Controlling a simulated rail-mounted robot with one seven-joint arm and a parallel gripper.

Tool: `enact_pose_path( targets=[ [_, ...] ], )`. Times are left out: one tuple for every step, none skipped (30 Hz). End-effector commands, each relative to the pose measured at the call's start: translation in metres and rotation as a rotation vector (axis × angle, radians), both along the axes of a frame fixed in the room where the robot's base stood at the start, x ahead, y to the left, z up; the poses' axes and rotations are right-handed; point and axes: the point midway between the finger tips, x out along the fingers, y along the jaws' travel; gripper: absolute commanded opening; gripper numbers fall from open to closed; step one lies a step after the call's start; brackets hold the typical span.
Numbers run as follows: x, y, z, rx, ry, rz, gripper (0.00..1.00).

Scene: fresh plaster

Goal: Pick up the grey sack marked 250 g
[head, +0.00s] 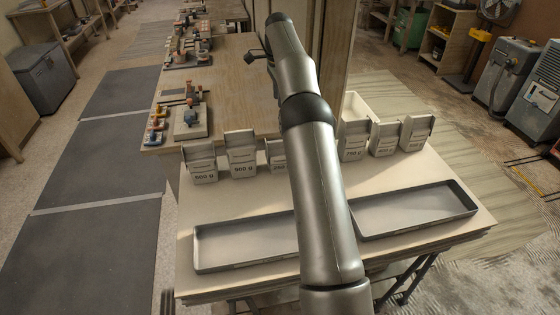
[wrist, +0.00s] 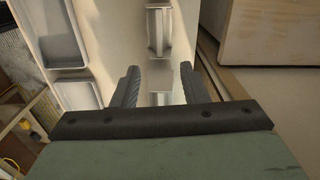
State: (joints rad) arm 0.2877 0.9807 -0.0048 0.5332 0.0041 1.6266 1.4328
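Pale grey sacks stand in a row along the back of the table in the head view. The left ones include a sack that seems to read 500 g (head: 203,172) and one that seems to read 900 g (head: 243,163). A third sack (head: 277,160) is partly hidden by my arm, its mark unreadable. I cannot make out 250 g on any sack. In the wrist view my gripper (wrist: 160,73) is open, with a pale sack (wrist: 161,78) showing between or below its fingers; contact is unclear. Another sack (wrist: 158,32) stands beyond it.
Right of my arm stand sacks seeming to read 750 g (head: 354,148), 400 g (head: 384,144) and an unclear mark (head: 413,138). Two shallow grey trays, left (head: 245,243) and right (head: 415,211), lie in front. A wooden bench (head: 225,75) with tools stands behind.

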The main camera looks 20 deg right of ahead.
Motion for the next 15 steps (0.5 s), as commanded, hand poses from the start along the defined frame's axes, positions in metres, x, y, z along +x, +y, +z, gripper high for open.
enact_pose_path(
  targets=[
    [0.003, -0.005, -0.009, 0.0, 0.0, -0.03, 0.4],
    [0.004, -0.006, -0.011, 0.0, 0.002, -0.042, 0.4],
    [0.005, -0.008, -0.014, 0.0, 0.002, -0.055, 0.4],
    [0.005, -0.008, -0.017, 0.0, 0.003, -0.062, 0.4],
    [0.005, -0.009, -0.02, 0.001, 0.004, -0.065, 0.4],
    [0.005, -0.009, -0.025, 0.001, 0.004, -0.067, 0.4],
    [0.005, -0.009, -0.03, 0.001, 0.005, -0.067, 0.4],
    [0.005, -0.009, -0.035, 0.001, 0.005, -0.067, 0.4],
    [0.004, -0.009, -0.044, 0.001, 0.005, -0.066, 0.4],
    [0.004, -0.009, -0.05, 0.002, 0.007, -0.066, 0.4],
    [0.004, -0.009, -0.057, 0.002, 0.007, -0.066, 0.4],
    [0.004, -0.008, -0.065, 0.002, 0.006, -0.065, 0.4],
    [0.004, -0.008, -0.071, 0.002, 0.006, -0.065, 0.4],
    [0.004, -0.008, -0.077, 0.003, 0.006, -0.065, 0.4],
    [0.004, -0.008, -0.086, 0.003, 0.006, -0.064, 0.4]
  ],
)
